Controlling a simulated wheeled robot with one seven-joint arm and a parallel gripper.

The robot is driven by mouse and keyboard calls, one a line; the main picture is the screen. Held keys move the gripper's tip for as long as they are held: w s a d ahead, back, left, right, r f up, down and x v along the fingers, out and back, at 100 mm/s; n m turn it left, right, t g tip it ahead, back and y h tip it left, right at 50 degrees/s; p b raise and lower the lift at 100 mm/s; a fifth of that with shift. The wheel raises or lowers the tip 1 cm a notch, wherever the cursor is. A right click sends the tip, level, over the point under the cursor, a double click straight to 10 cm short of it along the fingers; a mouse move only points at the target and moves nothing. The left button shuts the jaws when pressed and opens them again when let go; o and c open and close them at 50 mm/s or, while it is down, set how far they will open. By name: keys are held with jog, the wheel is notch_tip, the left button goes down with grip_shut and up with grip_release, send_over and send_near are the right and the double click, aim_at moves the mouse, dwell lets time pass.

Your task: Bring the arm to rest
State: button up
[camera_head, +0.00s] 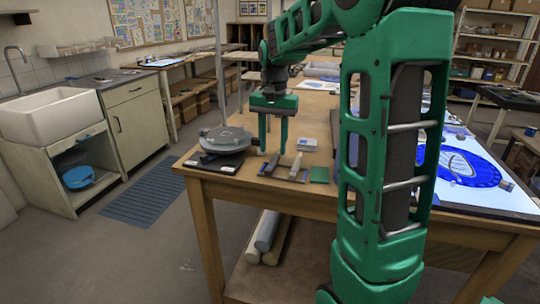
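My green arm reaches over the wooden table from the right of the head view, and its near links fill the middle right. My gripper (273,149) points down above the left part of the table, behind several small tools. Its two fingers stand apart with no object visible between them. The gap to the tabletop is hard to judge. My arm hides part of the table's middle.
A round grey device (226,139) sits at the wooden table's (318,109) left corner. Small tools (296,166) and a green square (319,175) lie near the front edge. A lit panel with blue glass pieces (462,168) is at right.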

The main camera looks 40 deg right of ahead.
notch_tip(320, 180, up, 6)
jog(key=r, duration=0.1)
jog(key=s+a+f+n, duration=0.1)
jog(key=s+f, duration=0.3)
jog(key=s, duration=0.5)
jog(key=s+a+f+n, duration=0.1)
jog(key=s+f, duration=0.4)
jog(key=s, duration=0.5)
jog(key=s+a+f+n, duration=0.1)
jog(key=s+f+n, duration=0.1)
jog(key=s+f, duration=0.3)
jog(key=s, duration=0.4)
jog(key=shift+s+a, duration=0.25)
jog(key=shift+a, duration=0.15)
jog(key=shift+w+f, duration=0.2)
jog(key=shift+w, duration=0.4)
